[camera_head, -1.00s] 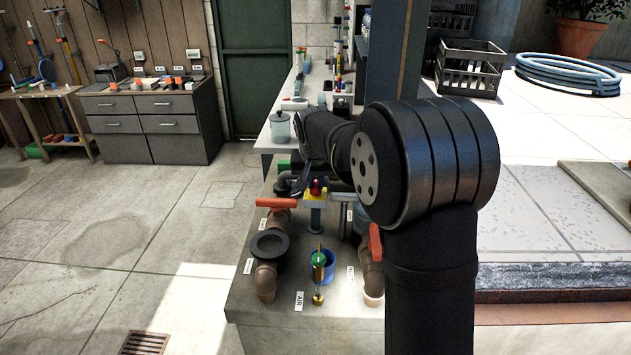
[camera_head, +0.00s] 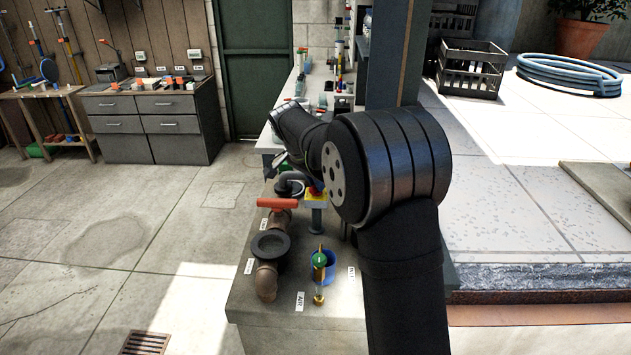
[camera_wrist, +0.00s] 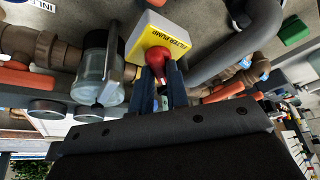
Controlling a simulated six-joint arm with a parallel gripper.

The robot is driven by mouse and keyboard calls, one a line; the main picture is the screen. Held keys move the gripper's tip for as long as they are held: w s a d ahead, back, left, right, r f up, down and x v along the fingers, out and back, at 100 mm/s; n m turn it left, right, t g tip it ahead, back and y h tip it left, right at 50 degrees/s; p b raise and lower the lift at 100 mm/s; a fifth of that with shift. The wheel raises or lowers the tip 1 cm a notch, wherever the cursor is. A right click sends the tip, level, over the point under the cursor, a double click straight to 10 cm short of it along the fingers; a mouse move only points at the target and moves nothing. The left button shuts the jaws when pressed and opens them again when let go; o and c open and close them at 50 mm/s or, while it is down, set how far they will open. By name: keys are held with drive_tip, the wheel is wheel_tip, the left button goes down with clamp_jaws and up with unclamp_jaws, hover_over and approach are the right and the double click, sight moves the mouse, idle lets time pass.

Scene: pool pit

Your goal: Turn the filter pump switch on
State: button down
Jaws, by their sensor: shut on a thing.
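The filter pump switch box (camera_wrist: 164,32) has a yellow face lettered FILTER PUMP and a white side in the wrist view. Its red knob (camera_wrist: 157,58) sits between my two dark fingers. My gripper (camera_wrist: 161,72) is shut on this knob, and the fingers hide part of it. In the head view the yellow switch box (camera_head: 313,199) shows on a post just left of my arm. My arm covers most of the knob there, and its turn position cannot be told.
A grey pipe (camera_wrist: 238,42) and a clear strainer pot (camera_wrist: 99,70) flank the switch closely. An orange valve handle (camera_head: 277,203), a black pipe flange (camera_head: 270,246) and a blue cup (camera_head: 323,273) stand on the near counter.

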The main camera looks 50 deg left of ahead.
drive_tip(key=m+h, duration=0.1)
drive_tip(key=m, duration=0.3)
drive_tip(key=shift+a+f+m+h, duration=0.1)
drive_tip(key=shift+a+m+h, duration=0.05)
drive_tip(key=shift+m+h, duration=0.2)
drive_tip(key=shift+m+g+h, duration=0.35)
drive_tip(key=shift+m+h, duration=0.1)
drive_tip(key=shift+m, duration=0.8)
drive_tip(key=shift+m+g+h, duration=0.35)
drive_tip(key=shift+m+h, duration=0.05)
drive_tip(key=shift+m, duration=0.8)
drive_tip(key=c, duration=1.4)
unclamp_jaws()
drive_tip(key=shift+w, duration=0.1)
drive_tip(key=shift+a, duration=0.1)
drive_tip(key=v, duration=1.2)
